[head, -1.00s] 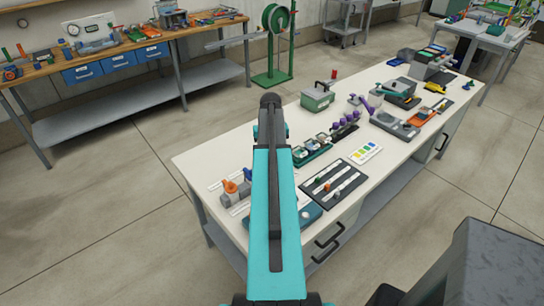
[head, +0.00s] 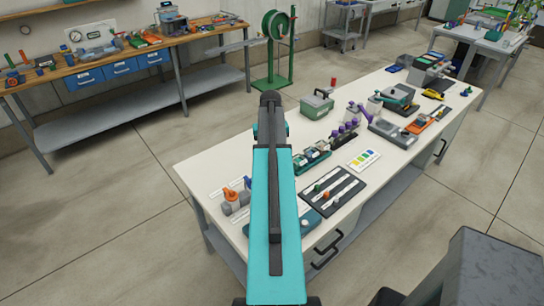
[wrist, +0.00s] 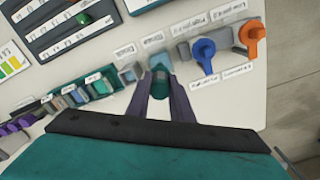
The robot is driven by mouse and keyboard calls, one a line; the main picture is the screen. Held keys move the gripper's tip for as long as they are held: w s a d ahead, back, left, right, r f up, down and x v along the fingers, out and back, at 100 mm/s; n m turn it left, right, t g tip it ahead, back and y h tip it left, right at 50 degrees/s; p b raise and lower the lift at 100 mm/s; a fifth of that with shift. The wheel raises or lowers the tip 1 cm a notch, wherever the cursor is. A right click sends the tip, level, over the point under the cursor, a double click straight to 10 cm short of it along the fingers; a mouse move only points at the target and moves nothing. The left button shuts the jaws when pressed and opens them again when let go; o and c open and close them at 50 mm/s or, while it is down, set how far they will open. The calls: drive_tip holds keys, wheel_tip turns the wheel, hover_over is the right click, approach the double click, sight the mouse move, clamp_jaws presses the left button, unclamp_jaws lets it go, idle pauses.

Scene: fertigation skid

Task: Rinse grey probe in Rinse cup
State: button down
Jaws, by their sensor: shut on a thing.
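My gripper (wrist: 160,92) points down over the white bench in the wrist view. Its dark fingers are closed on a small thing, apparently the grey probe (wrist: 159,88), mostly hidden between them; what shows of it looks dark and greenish. Just beyond the fingertips stands a small teal holder (wrist: 155,63). A grey-blue cup (wrist: 128,73) stands to its left. Both have white labels behind them, too blurred to read, so I cannot tell which is the Rinse cup. In the head view my arm hides the gripper and these cups.
Blue (wrist: 204,53) and orange (wrist: 252,36) valve handles stand close on the right. A row of small bottles (wrist: 88,90) is at the left. A dark rack (wrist: 58,30) with a green piece lies beyond. The bench edge is near on the right.

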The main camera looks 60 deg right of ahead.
drive_tip(key=shift+r+p, duration=0.8)
drive_tip(key=shift+r, duration=0.8)
